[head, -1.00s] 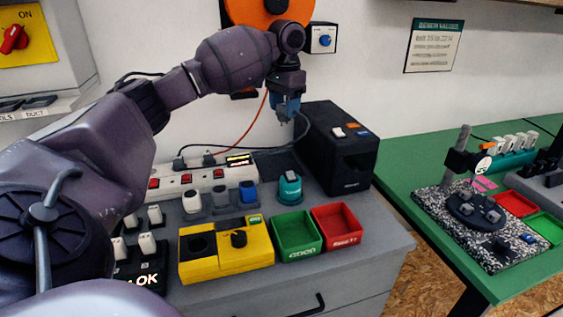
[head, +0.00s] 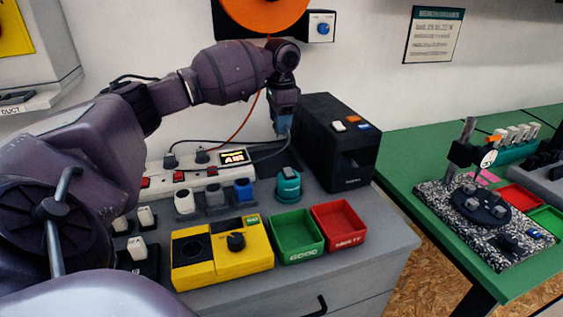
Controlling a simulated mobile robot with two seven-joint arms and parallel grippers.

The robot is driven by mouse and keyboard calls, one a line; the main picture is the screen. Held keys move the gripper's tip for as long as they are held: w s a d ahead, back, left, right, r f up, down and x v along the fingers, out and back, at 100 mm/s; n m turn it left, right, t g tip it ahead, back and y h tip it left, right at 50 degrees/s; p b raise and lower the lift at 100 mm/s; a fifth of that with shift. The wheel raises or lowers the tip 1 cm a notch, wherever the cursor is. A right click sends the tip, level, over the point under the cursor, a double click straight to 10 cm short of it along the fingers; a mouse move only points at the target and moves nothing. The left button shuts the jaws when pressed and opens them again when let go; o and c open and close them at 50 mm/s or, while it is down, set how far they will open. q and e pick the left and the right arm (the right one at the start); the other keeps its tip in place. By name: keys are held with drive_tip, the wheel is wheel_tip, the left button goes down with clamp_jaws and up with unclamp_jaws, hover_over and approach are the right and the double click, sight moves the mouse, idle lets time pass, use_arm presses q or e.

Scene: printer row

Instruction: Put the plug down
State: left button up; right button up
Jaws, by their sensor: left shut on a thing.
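My left gripper (head: 284,125) points down over the back of the grey cabinet top, just left of the black printer-like box. It is shut on the plug, which is mostly hidden by the blue fingers; a dark cable runs from the fingertips toward the white power strip (head: 208,176). The fingertips are low, near a dark patch (head: 268,164) on the cabinet top; I cannot tell whether the plug touches it. Two other dark plugs stand at the strip's back. My right gripper is not in view.
The black box (head: 338,140) stands close on the right. In front are a teal-topped round item (head: 288,184), small white, grey and blue blocks, a yellow unit (head: 222,253), a green bin (head: 297,236) and a red bin (head: 340,224). A green table (head: 408,165) stands to the right.

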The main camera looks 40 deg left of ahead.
use_arm(q)
wheel_tip(320, 180, down, 7)
drive_tip(key=shift+f+b, duration=0.2)
drive_tip(key=shift+b, duration=0.35)
wheel_tip(320, 180, down, 5)
drive_tip(key=shift+f+b, duration=0.2)
drive_tip(key=shift+b, duration=0.35)
drive_tip(key=shift+f, duration=0.15)
